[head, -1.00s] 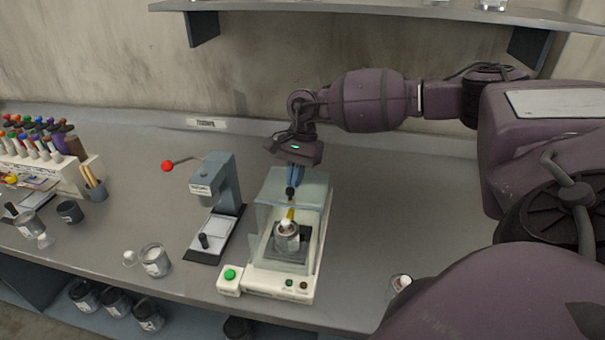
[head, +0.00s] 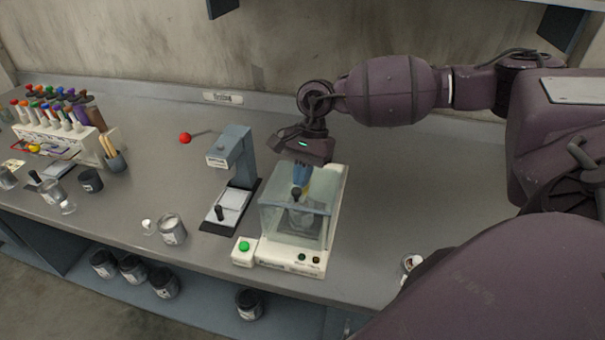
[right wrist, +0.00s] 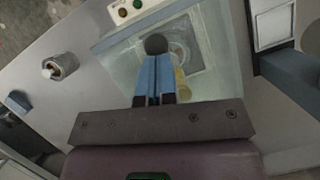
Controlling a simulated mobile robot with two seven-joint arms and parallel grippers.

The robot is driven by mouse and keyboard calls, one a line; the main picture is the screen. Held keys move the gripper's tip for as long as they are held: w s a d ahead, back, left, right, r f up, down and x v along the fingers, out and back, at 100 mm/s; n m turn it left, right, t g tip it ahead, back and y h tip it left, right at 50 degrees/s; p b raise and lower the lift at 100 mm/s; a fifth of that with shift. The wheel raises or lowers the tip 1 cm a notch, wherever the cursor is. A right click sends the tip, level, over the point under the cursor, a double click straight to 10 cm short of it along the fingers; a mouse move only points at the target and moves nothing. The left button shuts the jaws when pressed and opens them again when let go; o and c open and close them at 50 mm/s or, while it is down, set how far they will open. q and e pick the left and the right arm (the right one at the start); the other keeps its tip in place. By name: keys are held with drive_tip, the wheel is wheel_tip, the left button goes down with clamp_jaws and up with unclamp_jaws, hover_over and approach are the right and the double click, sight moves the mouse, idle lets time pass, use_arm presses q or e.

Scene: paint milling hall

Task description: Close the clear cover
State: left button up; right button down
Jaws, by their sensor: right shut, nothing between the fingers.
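The clear cover (head: 276,222) is a see-through box on the cream machine (head: 288,256). It looks lowered over a small can (head: 301,216), which shows blurred through it. A yellow stick-like thing (right wrist: 182,84) is beside my fingers in the right wrist view. My right gripper (head: 297,191) is shut and empty, pointing down at the cover's top by a dark round knob. In the right wrist view, the blue fingers (right wrist: 155,68) end at this knob (right wrist: 156,44); I cannot tell whether they touch. Whether the cover is fully seated is unclear. My left gripper is out of view.
A grey press-like stand (head: 235,165) stands left of the machine. A green button box (head: 244,250) sits at its front left corner. A small open can (head: 411,262) is at the front right. The bench right of the machine is mostly clear.

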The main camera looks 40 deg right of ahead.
drive_tip(key=shift+d+r, duration=0.1)
drive_tip(key=shift+r, duration=0.05)
drive_tip(key=b+v, duration=0.1)
drive_tip(key=v, duration=0.9)
drive_tip(key=shift+r, duration=0.2)
